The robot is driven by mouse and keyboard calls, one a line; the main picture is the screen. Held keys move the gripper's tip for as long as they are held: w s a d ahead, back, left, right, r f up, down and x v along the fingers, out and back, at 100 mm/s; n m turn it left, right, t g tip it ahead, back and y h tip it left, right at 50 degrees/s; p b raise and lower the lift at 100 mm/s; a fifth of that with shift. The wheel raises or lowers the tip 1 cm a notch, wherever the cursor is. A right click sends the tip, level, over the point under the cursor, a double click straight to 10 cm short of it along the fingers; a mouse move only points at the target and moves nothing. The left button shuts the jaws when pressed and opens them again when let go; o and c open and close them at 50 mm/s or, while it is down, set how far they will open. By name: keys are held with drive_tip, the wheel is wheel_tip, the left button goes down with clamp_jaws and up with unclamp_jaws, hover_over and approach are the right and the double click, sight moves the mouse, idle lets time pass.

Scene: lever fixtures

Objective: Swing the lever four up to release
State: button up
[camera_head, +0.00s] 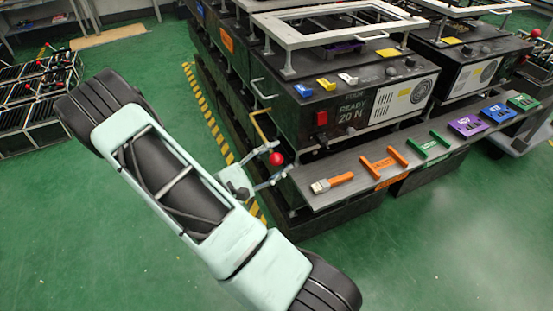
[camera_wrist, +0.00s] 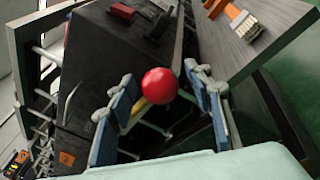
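A lever with a yellow bent rod and a red ball knob (camera_head: 276,158) stands at the left front corner of the black READY 20 N box (camera_head: 345,105). No number is readable on the lever. My gripper (camera_head: 274,162) reaches up to the knob, with one finger on each side of it. In the wrist view the red knob (camera_wrist: 160,86) sits between the blue finger pads of my gripper (camera_wrist: 158,74). Gaps show on both sides, the wider one on the right, so the gripper looks open around the knob. Part of the rod is hidden behind the knob.
A dark shelf (camera_head: 325,185) runs along the box front, close to my gripper. It holds an orange-handled brush (camera_head: 331,183), orange handles (camera_head: 384,162) and green, purple and blue pieces. A black-yellow floor strip (camera_head: 208,113) runs left of the box.

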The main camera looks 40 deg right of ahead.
sight(266, 140)
clamp_jaws()
drive_tip(key=shift+r+n+p, duration=0.3)
drive_tip(key=shift+r+p, duration=0.45)
drive_tip(key=shift+p, duration=0.2)
drive_tip(key=r+n+p, duration=0.1)
drive_tip(key=r+p, duration=0.1)
drive_tip(key=p, duration=0.1)
drive_tip(key=r+n+y+p, duration=0.1)
drive_tip(key=r+p, duration=0.2)
drive_tip(key=w+r+n+p, duration=0.1)
drive_tip(key=r+n+p, duration=0.1)
drive_tip(key=r+p, duration=0.1)
drive_tip(key=shift+w+d+g+p, duration=0.1)
drive_tip(key=shift+g+p, duration=0.2)
drive_tip(key=shift+p, duration=0.2)
drive_tip(key=w+d+r+n+g+y+p, duration=0.1)
drive_tip(key=w+r+n+p, duration=0.4)
drive_tip(key=p, duration=0.4)
drive_tip(key=shift+w+d+r+y, duration=0.15)
drive_tip(key=shift+w+r+y, duration=0.25)
drive_tip(key=shift+r, duration=0.85)
drive_tip(key=shift+w, duration=0.1)
drive_tip(key=shift+o, duration=0.2)
unclamp_jaws()
